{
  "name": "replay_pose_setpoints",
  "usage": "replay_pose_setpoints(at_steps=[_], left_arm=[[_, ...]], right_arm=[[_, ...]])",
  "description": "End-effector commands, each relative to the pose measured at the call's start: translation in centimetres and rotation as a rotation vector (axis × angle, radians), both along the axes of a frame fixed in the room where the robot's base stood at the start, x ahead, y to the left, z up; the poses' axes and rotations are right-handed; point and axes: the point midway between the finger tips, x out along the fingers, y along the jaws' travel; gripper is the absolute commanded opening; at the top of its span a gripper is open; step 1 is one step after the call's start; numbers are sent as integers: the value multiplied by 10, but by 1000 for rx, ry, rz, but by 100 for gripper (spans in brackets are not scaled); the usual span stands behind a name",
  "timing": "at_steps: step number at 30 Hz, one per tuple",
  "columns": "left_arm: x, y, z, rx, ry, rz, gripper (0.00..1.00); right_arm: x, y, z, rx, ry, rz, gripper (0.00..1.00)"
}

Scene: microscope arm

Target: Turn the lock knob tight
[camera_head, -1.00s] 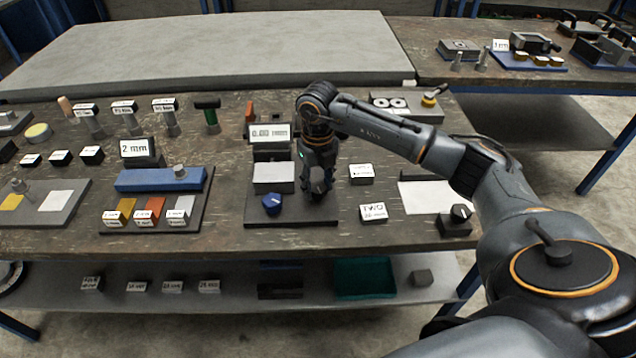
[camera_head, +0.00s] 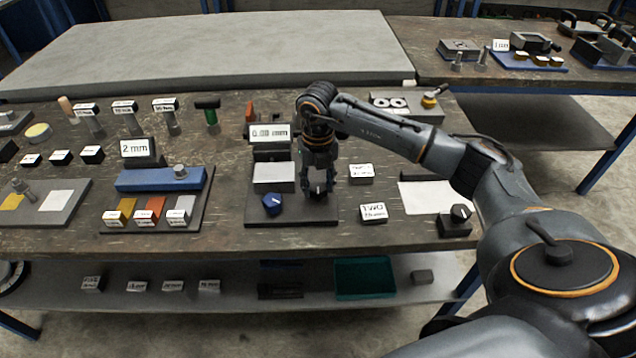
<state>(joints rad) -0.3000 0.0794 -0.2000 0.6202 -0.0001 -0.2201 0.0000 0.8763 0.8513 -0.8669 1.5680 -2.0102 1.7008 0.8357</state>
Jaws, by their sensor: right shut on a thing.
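A device on a dark base plate (camera_head: 290,219) stands on the near bench. It has a "0.00 mm" display (camera_head: 270,133), a grey block (camera_head: 274,178) and a blue knob (camera_head: 272,204) with a white mark. My right gripper (camera_head: 318,192) points down over the right part of the plate. Its fingers sit on both sides of a small dark knob (camera_head: 318,191) with a light mark and are shut on it. The fingers partly hide this knob. The blue knob is just left of the gripper, apart from it. My left gripper is out of view.
White labelled blocks (camera_head: 361,173) stand close right of the plate. A dark box with a knob (camera_head: 456,220) is further right, beside a white sheet (camera_head: 425,197). A blue block on a board (camera_head: 160,179) lies left. My right arm spans the right side.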

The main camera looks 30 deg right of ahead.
Motion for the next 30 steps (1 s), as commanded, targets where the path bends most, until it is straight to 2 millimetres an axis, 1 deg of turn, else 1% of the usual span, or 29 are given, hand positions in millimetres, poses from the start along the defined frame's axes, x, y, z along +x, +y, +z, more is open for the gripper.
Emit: replay_pose_setpoints(at_steps=[1, 2, 3, 4, 12, 16, 20, 27, 30], left_arm=[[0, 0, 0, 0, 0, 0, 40], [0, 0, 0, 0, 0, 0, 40], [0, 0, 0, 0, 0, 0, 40], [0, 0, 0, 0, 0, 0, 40], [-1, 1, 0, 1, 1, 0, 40], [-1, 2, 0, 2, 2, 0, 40], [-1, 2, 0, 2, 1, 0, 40], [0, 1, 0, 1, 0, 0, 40], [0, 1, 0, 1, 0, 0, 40]], right_arm=[[1, -1, 1, -1, -3, -1, 45], [1, -1, 1, 0, -3, -1, 51], [1, -1, 1, 0, -3, -1, 60], [1, 0, 1, 0, -3, -1, 64], [0, 0, 0, 0, -1, 0, 64], [1, 0, 7, 0, -3, 1, 64], [1, 0, 26, 0, -6, 1, 64], [1, 0, 78, 0, -6, 1, 64], [1, 0, 97, 0, -6, 0, 64]])
